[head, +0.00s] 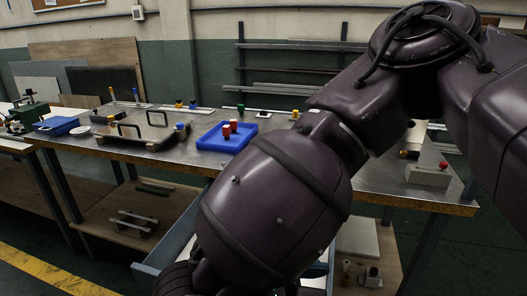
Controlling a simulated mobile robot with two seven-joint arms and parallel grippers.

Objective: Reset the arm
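One of my arms (275,205), dark purple, enters from the upper right and fills much of the head view. It bends at a large joint at the top right and slopes down to the lower left, in front of the workbench. Its far end runs out of the bottom edge, where a black ribbed part shows. Neither gripper shows, so what they hold cannot be seen. My other arm does not show.
A long workbench (300,150) runs across behind the arm. A lower shelf (120,215) holds metal parts.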

